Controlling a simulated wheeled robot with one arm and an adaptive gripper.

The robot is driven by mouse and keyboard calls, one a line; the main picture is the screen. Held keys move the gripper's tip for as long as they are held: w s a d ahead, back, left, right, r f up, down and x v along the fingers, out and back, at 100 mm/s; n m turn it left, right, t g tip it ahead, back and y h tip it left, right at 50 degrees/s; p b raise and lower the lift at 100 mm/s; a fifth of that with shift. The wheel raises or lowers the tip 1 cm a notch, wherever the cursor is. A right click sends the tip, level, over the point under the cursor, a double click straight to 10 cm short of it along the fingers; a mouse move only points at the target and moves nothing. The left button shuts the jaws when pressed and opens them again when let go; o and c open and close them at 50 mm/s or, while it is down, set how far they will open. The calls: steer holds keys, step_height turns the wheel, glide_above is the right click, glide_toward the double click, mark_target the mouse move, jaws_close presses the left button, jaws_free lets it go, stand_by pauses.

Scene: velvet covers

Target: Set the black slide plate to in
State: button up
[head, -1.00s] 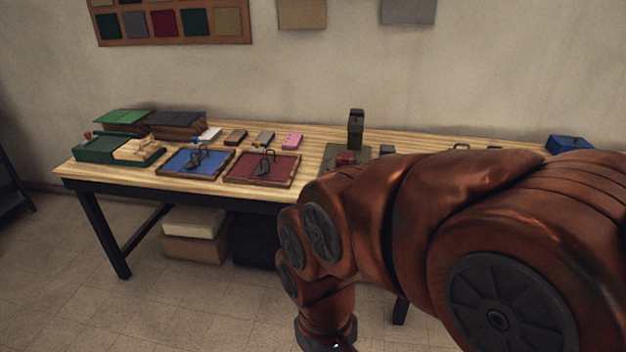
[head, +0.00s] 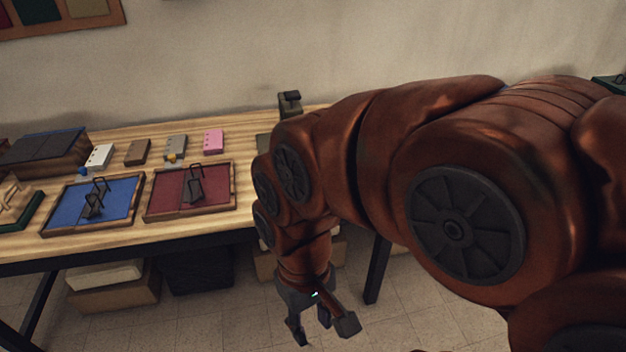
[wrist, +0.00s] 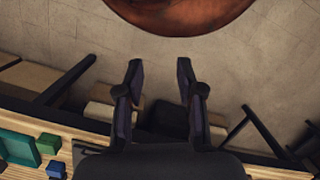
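I cannot tell for sure which part is the black slide plate. A dark piece with a wire handle (head: 95,203) is on the blue tray, and a similar dark piece (head: 194,188) is on the red tray. My gripper (head: 322,328) hangs low in front of the table, below the tabletop and to the right of both trays. It is empty, with its fingers apart; the wrist view also shows the two spread fingers (wrist: 160,70) with floor beyond them. It touches nothing.
The blue tray (head: 122,190) and the red tray (head: 160,195) lie on the wooden table. Small blocks, including a pink one (head: 213,141), lie behind them. Boxes (head: 115,294) sit under the table.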

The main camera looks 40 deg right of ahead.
steer(key=w+a+f+m+y+b, duration=0.2)
steer(key=w+y+b, duration=0.15)
steer(key=w, duration=0.35)
steer(key=w+a+f+m+y+b, duration=0.1)
steer(key=w+a+f+y+b, duration=0.1)
steer(key=w+b, duration=0.3)
steer(key=w+d+f+m+t+y+b, duration=0.1)
steer(key=w+d+m+t+y+b, duration=0.3)
steer(key=w, duration=0.8)
steer(key=w+d+f+m+t+y+b, duration=0.1)
steer(key=w+d+f+m+t+b, duration=0.2)
steer(key=d, duration=0.7)
steer(key=w+d+f+m+t+b, duration=0.2)
steer(key=w+d+f+t+b, duration=0.1)
steer(key=d, duration=0.8)
steer(key=w+d+f+m+t+y+b, duration=0.1)
steer(key=w+d+f+m+t+b, duration=0.15)
steer(key=d, duration=0.75)
steer(key=shift+x, duration=3.65)
steer(key=shift+w+d+f, duration=0.1)
steer(key=shift+d+f, duration=0.05)
jaws_close()
